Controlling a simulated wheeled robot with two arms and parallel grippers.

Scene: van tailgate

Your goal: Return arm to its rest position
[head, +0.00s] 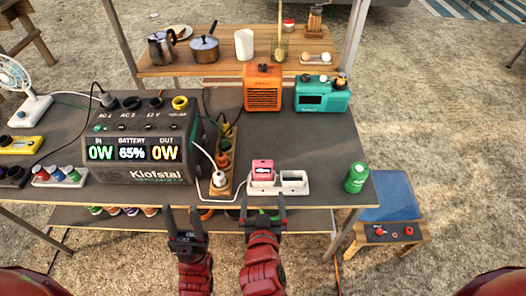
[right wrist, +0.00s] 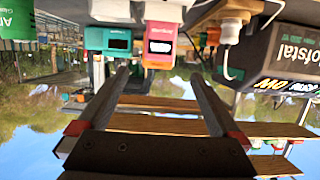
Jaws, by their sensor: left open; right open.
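My left gripper (head: 184,222) is in the lower middle of the head view, in front of the table's front edge. It is open and empty. My right gripper (head: 262,206) is just to its right, also in front of the edge, open and empty. In the right wrist view its two fingers (right wrist: 158,85) are spread with nothing between them. A pink battery (head: 263,171) sits in the left part of a white charger (head: 293,181) on the table, beyond my right gripper. The pink battery also shows in the right wrist view (right wrist: 158,45), which is upside down.
A power station (head: 155,174) with lit displays stands on the grey table (head: 358,135). A power strip (head: 221,181), an orange heater (head: 262,92), a teal radio (head: 322,97) and a green can (head: 355,178) are nearby. A stool (head: 390,205) stands at the right.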

